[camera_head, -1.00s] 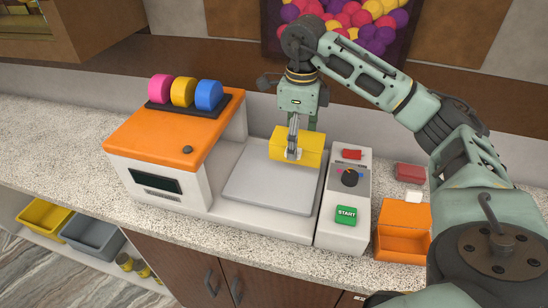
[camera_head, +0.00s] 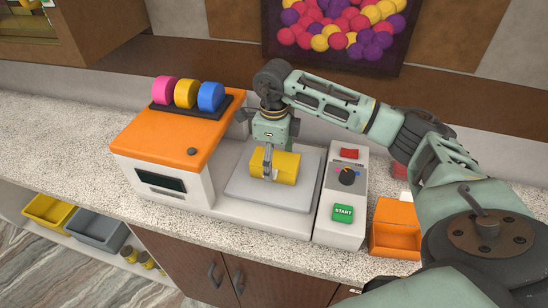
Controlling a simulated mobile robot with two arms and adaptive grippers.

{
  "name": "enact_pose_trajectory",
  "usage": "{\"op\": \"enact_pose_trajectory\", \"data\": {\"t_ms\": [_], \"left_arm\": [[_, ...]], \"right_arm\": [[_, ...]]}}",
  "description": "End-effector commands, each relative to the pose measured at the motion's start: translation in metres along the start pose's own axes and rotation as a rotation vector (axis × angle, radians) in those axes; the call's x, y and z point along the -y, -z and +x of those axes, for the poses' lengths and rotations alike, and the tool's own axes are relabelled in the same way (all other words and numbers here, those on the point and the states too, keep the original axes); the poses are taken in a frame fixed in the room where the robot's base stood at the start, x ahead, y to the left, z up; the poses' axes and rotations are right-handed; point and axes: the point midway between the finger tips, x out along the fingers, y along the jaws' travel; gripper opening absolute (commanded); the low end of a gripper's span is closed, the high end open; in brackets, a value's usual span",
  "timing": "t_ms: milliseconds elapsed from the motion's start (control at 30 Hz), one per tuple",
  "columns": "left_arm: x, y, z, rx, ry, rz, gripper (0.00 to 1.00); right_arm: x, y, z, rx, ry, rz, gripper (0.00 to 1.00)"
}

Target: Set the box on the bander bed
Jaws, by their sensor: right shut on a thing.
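The yellow box (camera_head: 285,168) is at the rear middle of the bander bed (camera_head: 297,196), a flat grey plate. My right gripper (camera_head: 267,166) is shut on the box, with a finger over its front face. The box is at or just above the plate; I cannot tell whether it touches. The bander has an orange-topped housing (camera_head: 160,140) on the left and a control panel (camera_head: 346,190) with a green START button (camera_head: 343,213) on the right. My left gripper does not show.
An orange open box (camera_head: 395,228) stands on the counter right of the control panel, partly behind my right arm. Pink, yellow and blue rolls (camera_head: 186,94) sit on the housing. Yellow (camera_head: 47,210) and grey (camera_head: 97,233) bins are on a lower shelf. The counter (camera_head: 60,138) at left is clear.

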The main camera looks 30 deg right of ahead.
Motion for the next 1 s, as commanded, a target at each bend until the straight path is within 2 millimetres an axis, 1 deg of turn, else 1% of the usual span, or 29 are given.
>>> {"op": "enact_pose_trajectory", "data": {"t_ms": [67,100,200,300,600,700,767,867,1000], "left_arm": [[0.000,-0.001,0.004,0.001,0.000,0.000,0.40],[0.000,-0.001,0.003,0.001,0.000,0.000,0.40],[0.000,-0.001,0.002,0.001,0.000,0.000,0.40],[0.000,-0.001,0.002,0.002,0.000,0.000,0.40],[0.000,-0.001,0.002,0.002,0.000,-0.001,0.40],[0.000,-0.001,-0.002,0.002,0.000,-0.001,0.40],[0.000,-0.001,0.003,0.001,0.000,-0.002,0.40],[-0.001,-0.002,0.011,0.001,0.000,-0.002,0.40],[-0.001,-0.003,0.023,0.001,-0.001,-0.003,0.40]], "right_arm": [[0.000,0.000,0.004,0.000,0.000,0.000,0.18],[0.000,0.000,0.002,0.000,0.000,0.000,0.81],[0.000,0.000,0.002,0.000,0.000,0.000,0.90],[0.000,0.000,0.002,0.000,0.000,0.000,0.97],[0.000,0.000,0.002,0.000,0.000,0.000,0.97],[0.000,0.000,-0.002,0.000,0.000,0.000,0.97],[0.001,-0.001,-0.005,0.002,0.001,0.000,0.97],[0.001,-0.001,-0.019,0.004,0.004,-0.001,0.97],[0.001,-0.001,-0.050,0.007,0.004,-0.001,0.97]]}}
